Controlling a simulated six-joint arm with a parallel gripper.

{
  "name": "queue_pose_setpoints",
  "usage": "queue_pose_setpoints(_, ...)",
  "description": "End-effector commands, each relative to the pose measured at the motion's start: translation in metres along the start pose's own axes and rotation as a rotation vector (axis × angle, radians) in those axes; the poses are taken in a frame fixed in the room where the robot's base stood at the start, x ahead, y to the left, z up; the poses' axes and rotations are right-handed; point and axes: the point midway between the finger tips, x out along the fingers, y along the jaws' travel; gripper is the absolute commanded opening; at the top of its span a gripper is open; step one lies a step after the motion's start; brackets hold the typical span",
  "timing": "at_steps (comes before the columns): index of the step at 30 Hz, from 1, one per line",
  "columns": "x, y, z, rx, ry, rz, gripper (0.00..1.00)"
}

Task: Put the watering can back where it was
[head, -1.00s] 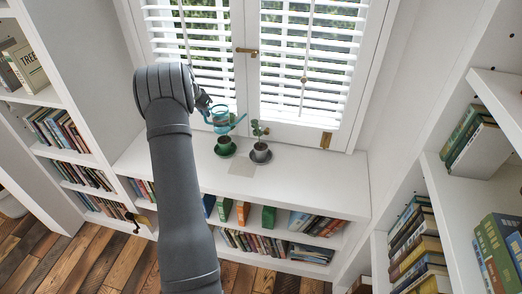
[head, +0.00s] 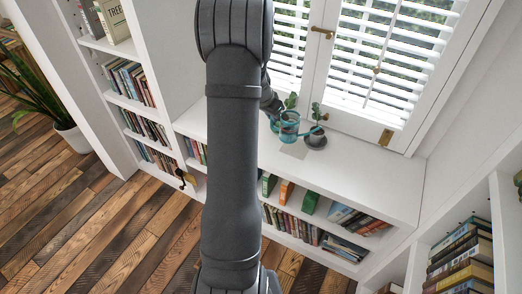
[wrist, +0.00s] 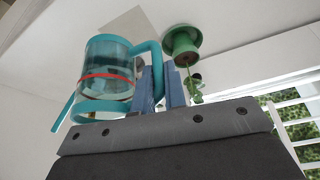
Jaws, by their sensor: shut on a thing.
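The watering can (head: 289,128) has a clear body and a teal rim, handle and spout; a red band shows on it in the wrist view (wrist: 107,78). My gripper (wrist: 160,88) is shut on its handle, with blue fingers on either side. A flat pale grey square (head: 295,150) lies on the white shelf top just below the can in the picture. The green pot (wrist: 184,45) shows in the wrist view beside the handle.
The white shelf top (head: 370,178) is clear to the right of the pots. Shuttered windows (head: 385,60) stand close behind. Books (head: 300,225) fill the shelves below, and another bookcase (head: 465,240) is at the right.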

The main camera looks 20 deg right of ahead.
Motion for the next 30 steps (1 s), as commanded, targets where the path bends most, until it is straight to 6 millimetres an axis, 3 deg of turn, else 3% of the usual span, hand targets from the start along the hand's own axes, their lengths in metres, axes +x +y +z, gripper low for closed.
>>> queue_pose_setpoints(4,-0.004,0.01,0.012,-0.006,-0.001,-0.005,0.0)
queue_pose_setpoints(8,0.0,0.004,0.02,-0.01,-0.003,-0.006,0.0)
queue_pose_setpoints(21,0.042,-0.084,0.056,-0.011,-0.002,-0.007,0.0)
queue_pose_setpoints(30,0.055,-0.102,0.065,-0.007,-0.003,-0.005,0.0)
